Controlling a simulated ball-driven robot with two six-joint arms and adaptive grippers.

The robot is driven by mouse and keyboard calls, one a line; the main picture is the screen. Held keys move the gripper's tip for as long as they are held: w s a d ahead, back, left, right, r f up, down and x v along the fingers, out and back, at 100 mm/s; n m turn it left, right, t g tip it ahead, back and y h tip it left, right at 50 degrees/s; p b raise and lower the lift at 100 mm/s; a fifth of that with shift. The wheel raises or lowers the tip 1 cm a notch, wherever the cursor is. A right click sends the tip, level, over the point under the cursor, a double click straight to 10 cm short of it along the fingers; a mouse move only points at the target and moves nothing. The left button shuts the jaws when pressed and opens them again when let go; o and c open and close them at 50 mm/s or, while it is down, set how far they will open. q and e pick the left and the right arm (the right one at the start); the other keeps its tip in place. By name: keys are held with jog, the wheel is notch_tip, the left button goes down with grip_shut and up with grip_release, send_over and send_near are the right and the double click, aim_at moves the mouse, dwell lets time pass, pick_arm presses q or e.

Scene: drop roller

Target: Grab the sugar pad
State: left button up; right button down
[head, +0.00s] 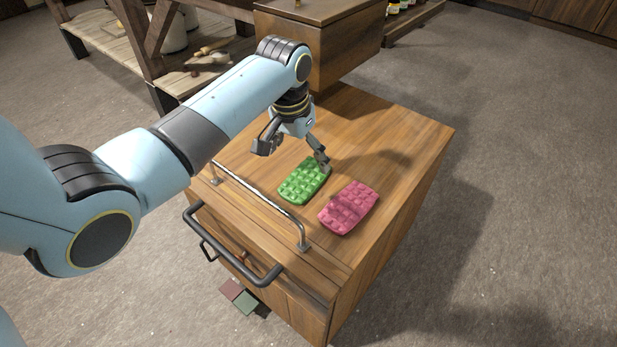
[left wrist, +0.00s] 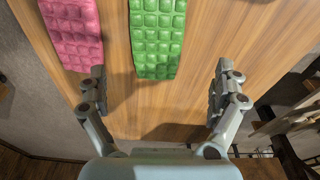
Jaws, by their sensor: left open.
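Two quilted pads lie flat on the wooden cabinet top, one green (head: 303,181) and one pink (head: 348,208). Nothing marks either one as the sugar pad. My left gripper (head: 294,152) is open and empty above the top, at the far end of the green pad. In the left wrist view, the green pad (left wrist: 157,38) lies ahead, between the lines of the spread fingers (left wrist: 160,76). The pink pad (left wrist: 73,33) is to its left, near the left fingertip. Both pads run out of that view at the top. My right gripper is not in view.
The cabinet top (head: 405,135) is clear to the right of the pads. A metal rail (head: 262,205) runs along its front left edge, and a dark handle (head: 232,250) sits below. A wooden box (head: 335,50) stands behind. A shelf (head: 120,40) with pots is at upper left.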

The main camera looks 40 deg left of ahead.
aim_at(305, 177)
pick_arm(q)
jog(key=shift+w+f, duration=0.15)
jog(key=shift+f, duration=0.8)
jog(key=f, duration=0.1)
jog(key=f+b, duration=0.1)
jog(key=f, duration=0.1)
jog(key=f+b, duration=0.1)
jog(key=f, duration=0.1)
jog(key=shift+w+d, duration=0.2)
jog(key=shift+w, duration=0.2)
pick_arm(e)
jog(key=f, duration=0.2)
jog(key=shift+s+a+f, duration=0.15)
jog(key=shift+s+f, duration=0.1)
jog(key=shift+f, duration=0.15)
pick_arm(q)
jog(key=shift+c, duration=0.3)
jog(key=c, duration=1.4)
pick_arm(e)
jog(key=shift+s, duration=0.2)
